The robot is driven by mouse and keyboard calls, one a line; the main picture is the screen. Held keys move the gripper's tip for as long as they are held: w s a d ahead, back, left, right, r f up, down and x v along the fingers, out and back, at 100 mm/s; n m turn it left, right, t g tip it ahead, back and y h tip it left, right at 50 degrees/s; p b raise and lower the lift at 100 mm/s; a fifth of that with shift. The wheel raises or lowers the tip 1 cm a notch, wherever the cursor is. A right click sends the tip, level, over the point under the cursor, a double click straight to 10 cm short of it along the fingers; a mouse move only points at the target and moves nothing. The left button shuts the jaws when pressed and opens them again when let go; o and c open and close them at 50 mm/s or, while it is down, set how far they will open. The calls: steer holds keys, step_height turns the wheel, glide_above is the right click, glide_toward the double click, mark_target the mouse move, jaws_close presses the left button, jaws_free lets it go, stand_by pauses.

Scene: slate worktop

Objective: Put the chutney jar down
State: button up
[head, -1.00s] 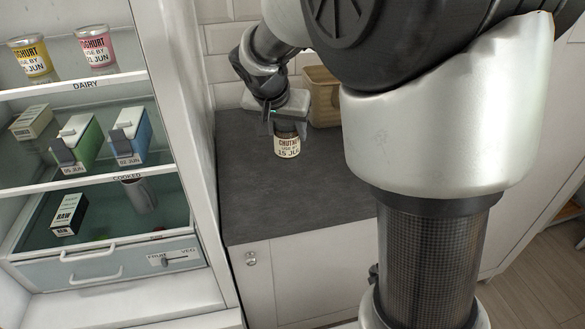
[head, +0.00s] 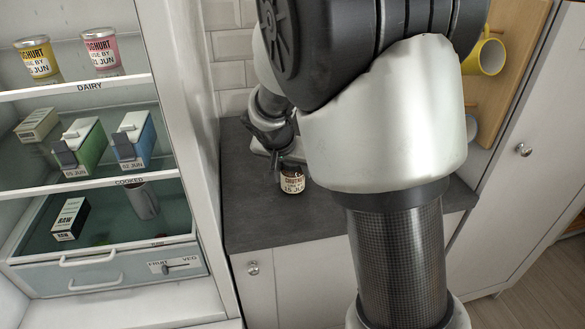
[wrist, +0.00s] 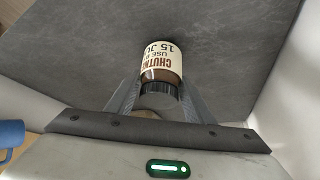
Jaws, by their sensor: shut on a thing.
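The chutney jar (head: 292,183) has a cream label reading "CHUTNEY, USE BY 15 JUN". My gripper (head: 287,163) is shut on it from above, near its dark lid. In the wrist view the jar (wrist: 162,60) sits between the two fingers of my gripper (wrist: 160,90), its label upside down in the picture. The jar is over the slate worktop (head: 250,218). I cannot tell whether its base touches the surface. My arm hides part of the worktop to the right.
The worktop around the jar is bare. An open fridge with yoghurt pots (head: 101,50), cartons and a drawer (head: 110,272) stands at the left. A yellow mug (head: 487,57) hangs on a wooden board at the right. A blue thing (wrist: 10,135) shows at the wrist view's left edge.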

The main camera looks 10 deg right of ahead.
steer(key=shift+f+b, duration=0.15)
steer(key=shift+b, duration=0.15)
steer(key=o, duration=1.3)
steer(key=shift+r+p, duration=0.4)
steer(key=shift+p, duration=0.1)
steer(key=v, duration=1.1)
steer(key=s+d+r+n+y, duration=0.1)
steer(key=s+n, duration=0.1)
steer(key=s, duration=0.5)
steer(key=s+d+r+n+y, duration=0.1)
steer(key=s+n, duration=0.1)
steer(key=s, duration=0.6)
steer(key=s+d+r+n+y, duration=0.1)
steer(key=s+r+n, duration=0.1)
steer(key=s, duration=0.6)
steer(key=shift+p, duration=0.35)
